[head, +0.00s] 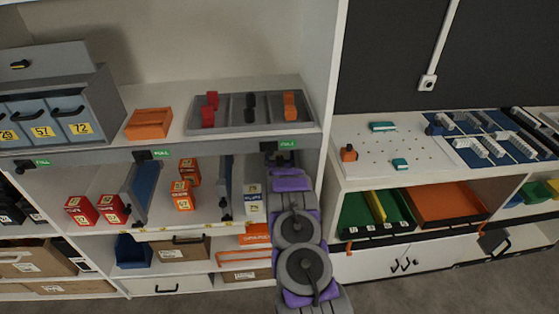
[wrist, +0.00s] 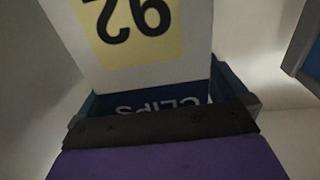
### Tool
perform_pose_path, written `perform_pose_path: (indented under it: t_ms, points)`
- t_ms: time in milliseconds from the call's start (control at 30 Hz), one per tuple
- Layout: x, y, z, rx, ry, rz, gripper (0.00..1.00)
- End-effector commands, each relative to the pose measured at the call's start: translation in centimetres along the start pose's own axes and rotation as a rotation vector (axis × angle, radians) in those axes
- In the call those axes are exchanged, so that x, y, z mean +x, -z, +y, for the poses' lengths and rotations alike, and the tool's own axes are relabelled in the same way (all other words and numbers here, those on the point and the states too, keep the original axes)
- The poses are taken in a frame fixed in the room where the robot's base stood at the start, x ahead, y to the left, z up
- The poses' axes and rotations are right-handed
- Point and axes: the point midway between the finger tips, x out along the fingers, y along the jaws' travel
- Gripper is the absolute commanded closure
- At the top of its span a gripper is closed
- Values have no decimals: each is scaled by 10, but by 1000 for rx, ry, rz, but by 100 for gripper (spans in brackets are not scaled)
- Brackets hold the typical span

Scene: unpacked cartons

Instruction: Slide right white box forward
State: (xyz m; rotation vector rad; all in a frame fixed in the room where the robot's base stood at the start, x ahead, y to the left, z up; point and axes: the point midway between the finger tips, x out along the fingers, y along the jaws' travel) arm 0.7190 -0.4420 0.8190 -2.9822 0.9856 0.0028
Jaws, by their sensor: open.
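A white box (head: 254,206) with a yellow label stands on the shelf below the tool tray, just left of my arm in the head view. In the wrist view a white box (wrist: 165,75) fills the upper middle, with a yellow label reading 92 upside down and a dark blue band lettered CLIPS. My gripper (wrist: 160,125) is open, close in front of the blue band; its dark edge covers the box's near part. I cannot tell whether it touches. In the head view my purple and grey arm hides the gripper's tips.
A dark divider (head: 225,188) stands left of the white box, with orange boxes (head: 182,195) beyond it. Red boxes (head: 111,208) are further left. The shelf board above carries a grey tray (head: 232,126). A white upright (head: 331,80) bounds the right side.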

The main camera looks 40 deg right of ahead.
Motion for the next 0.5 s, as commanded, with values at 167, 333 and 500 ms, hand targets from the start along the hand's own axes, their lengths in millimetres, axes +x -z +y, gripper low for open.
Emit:
perform_pose_path:
  t_ms: [167, 333, 500]
  points:
    - [1, 0, 0, 0, 0, 0, 0]
    - [1, 0, 0, 0, 0, 0, 1]
    - [1, 0, 0, 0, 0, 0, 17]
